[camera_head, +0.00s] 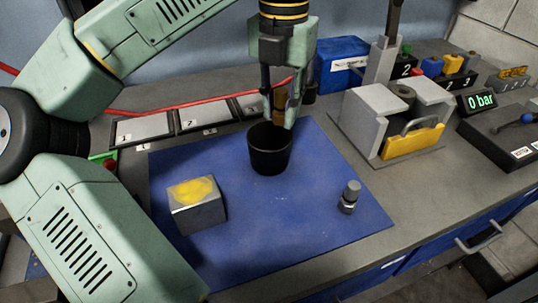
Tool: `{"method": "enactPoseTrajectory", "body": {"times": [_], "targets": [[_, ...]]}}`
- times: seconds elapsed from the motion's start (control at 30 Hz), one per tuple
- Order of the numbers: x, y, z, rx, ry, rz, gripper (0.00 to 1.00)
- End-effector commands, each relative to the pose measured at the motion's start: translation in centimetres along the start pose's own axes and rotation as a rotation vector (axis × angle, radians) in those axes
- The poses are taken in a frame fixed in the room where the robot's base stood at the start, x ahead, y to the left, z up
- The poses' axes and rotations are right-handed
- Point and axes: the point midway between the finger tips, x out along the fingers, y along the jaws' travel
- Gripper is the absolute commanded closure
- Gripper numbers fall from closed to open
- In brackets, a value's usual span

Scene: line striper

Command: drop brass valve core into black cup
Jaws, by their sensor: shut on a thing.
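The black cup (270,153) stands upright on the blue mat (310,225), near the mat's back edge. My gripper (281,108) points down just above and behind the cup's rim. It is shut on a small brass piece, the brass valve core (280,101), which shows between the fingers. The cup's rim and the fingers overlap in this view, so I cannot tell whether the core's lower end is over the opening or behind it. The inside bottom of the cup is hidden.
A metal block with a yellow patch (195,204) sits left of the cup. A small metal fitting (349,197) stands at the right of the mat. Numbered trays (141,130) lie behind left.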

Motion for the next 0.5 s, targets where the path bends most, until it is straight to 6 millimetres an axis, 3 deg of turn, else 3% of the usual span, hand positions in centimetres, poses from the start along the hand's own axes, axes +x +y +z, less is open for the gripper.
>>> {"method": "enactPoseTrajectory", "body": {"times": [0.13,0.17,0.5], "targets": [[-0.1,0.0,0.0,0.0,0.0,0.0,1.0],[-0.1,0.0,0.0,0.0,0.0,0.0,0.76],[-0.1,0.0,-0.01,0.0,0.0,0.0,0.53]]}}
